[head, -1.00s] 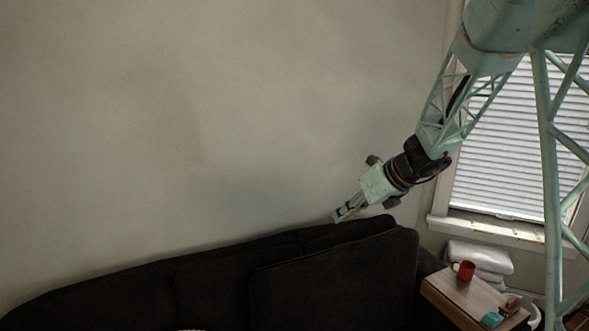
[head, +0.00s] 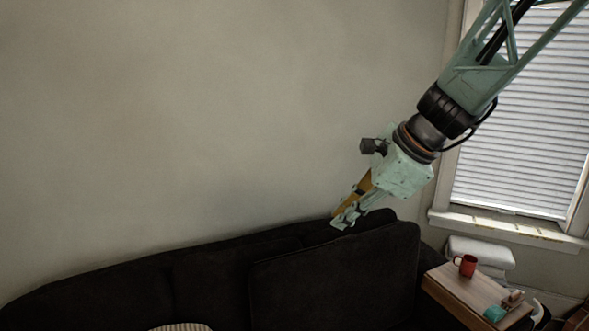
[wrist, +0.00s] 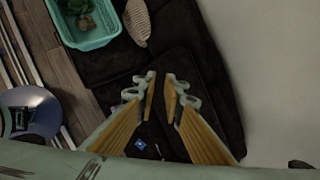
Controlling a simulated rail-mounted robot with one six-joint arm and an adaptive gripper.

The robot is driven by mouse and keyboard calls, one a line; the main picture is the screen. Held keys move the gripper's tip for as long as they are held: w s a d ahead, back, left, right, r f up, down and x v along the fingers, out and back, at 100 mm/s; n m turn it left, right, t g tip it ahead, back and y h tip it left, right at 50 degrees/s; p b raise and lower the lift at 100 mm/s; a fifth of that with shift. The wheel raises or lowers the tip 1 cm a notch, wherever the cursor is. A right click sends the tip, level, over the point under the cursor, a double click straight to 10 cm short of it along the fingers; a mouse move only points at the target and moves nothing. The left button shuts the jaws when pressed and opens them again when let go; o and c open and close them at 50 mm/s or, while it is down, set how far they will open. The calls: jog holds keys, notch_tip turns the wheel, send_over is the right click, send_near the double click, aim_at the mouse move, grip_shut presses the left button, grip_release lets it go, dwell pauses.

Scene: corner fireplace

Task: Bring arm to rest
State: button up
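My gripper (head: 346,218) reaches in from the upper right in the head view, pointing down and left in front of the wall, by the top of the dark sofa (head: 210,275). In the wrist view my gripper (wrist: 161,82) shows two yellow-padded fingers with a gap between their tips. Nothing is held between them. The dark sofa also shows below the fingers in the wrist view (wrist: 185,65). The head view does not settle how far the tips are from the sofa.
A side table (head: 465,295) at lower right holds a red mug (head: 466,265) and small items. A window (head: 515,140) is behind my arm. The wrist view shows a teal basket (wrist: 92,42), a striped cushion (wrist: 138,22) and a blue-grey round object (wrist: 35,108).

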jog(key=s+d+f+n+h+b, duration=0.1)
jog(key=s+n, duration=0.5)
jog(key=s, duration=0.6)
jog(key=s+d+f+n+h+b, duration=0.2)
jog(key=s+d+n+b, duration=0.2)
jog(key=s, duration=0.8)
jog(key=s+d+f+n+h+b, duration=0.2)
jog(key=s+d+n+b, duration=0.1)
jog(key=s+n, duration=0.6)
jog(key=s+d, duration=0.1)
jog(key=s, duration=0.3)
jog(key=shift+d+f+g, duration=0.25)
jog(key=shift+d+g, duration=0.05)
jog(key=shift+d, duration=0.1)
